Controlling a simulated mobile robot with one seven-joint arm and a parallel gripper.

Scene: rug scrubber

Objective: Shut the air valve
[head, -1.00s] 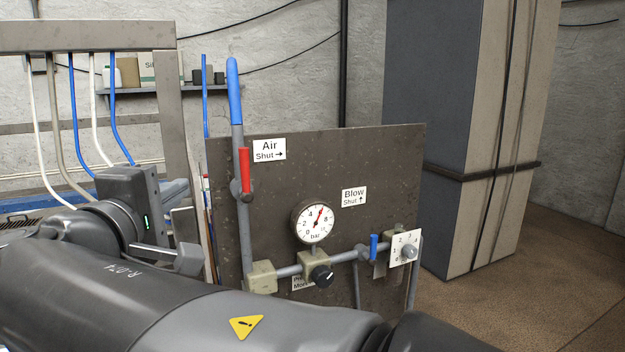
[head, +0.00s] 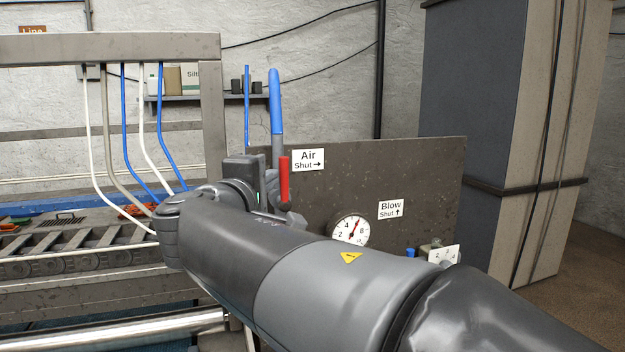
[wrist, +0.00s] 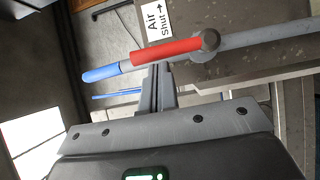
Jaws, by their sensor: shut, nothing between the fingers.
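The air valve's red lever (head: 284,180) stands upright, in line with its vertical pipe, on the dark panel. The "Air Shut →" label (head: 308,160) is just right of it, its arrow pointing right. My gripper (head: 271,188) is at the lever's left side, shut and empty. In the wrist view the closed fingertips (wrist: 157,68) are right by the middle of the red lever (wrist: 165,50), with its round pivot (wrist: 209,40) to the right. I cannot tell whether they touch. My arm hides the lower pipe in the head view.
The panel (head: 400,165) also carries a pressure gauge (head: 350,229), a "Blow Shut ↑" label (head: 390,208) and a mostly hidden blue lever (head: 410,252). A metal frame with hoses (head: 110,47) stands at left. A tall wrapped block (head: 490,130) stands at right.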

